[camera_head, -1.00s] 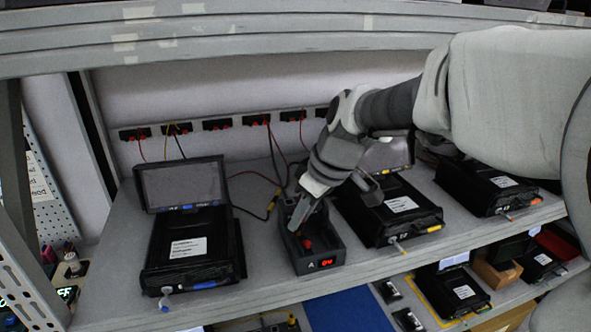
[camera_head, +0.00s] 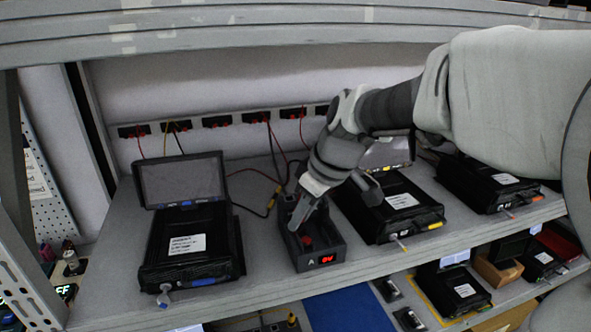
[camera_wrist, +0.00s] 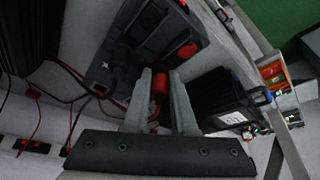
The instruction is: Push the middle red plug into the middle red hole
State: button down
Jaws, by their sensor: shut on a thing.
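A dark grey box (camera_head: 327,245) with a red lit display (camera_head: 327,259) stands on the shelf. In the wrist view, my gripper (camera_wrist: 161,78) is shut on a red plug (camera_wrist: 160,84), which shows between the two grey fingers. The box (camera_wrist: 130,62) is just beyond the fingertips in that view.
A black unit with a raised screen (camera_head: 180,182) stands left of the box. Another black unit (camera_head: 411,224) stands close on the right, and a third (camera_head: 477,188) beyond it. Sockets with red and black cables (camera_head: 217,122) line the back wall. A shelf beam (camera_head: 250,40) runs overhead.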

jog(key=shift+f+b, duration=0.35)
jog(key=shift+b, duration=0.1)
dwell(0.3)
jog(key=shift+c, duration=1.4)
grip_release()
jog(key=shift+w+d+r, duration=0.1)
jog(key=shift+r+p, duration=0.5)
jog(key=shift+r, duration=0.15)
jog(key=shift+r+p, duration=1.5)
jog(key=shift+r, duration=0.55)
